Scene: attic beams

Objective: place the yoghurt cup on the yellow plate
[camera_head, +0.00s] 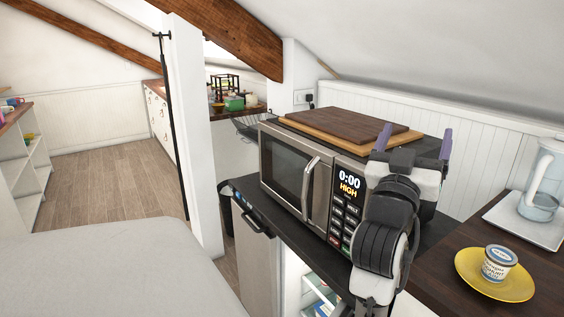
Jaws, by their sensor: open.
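The yoghurt cup (497,262) is small and white with a dark printed label. It stands upright on the yellow plate (471,275), a little right of the plate's middle. The plate lies on the dark wooden counter at the lower right. My gripper (414,139) is up and to the left of the cup, in front of the microwave's right side. Its two purple-tipped fingers are apart, with nothing seen between them. It is clear of the cup and plate.
A microwave (284,165) with wooden boards (345,133) on top stands beside my arm. A glass jug (541,185) stands on a white tray (519,221) behind the plate. Dark counter is bare left of the plate. A sloping ceiling is overhead.

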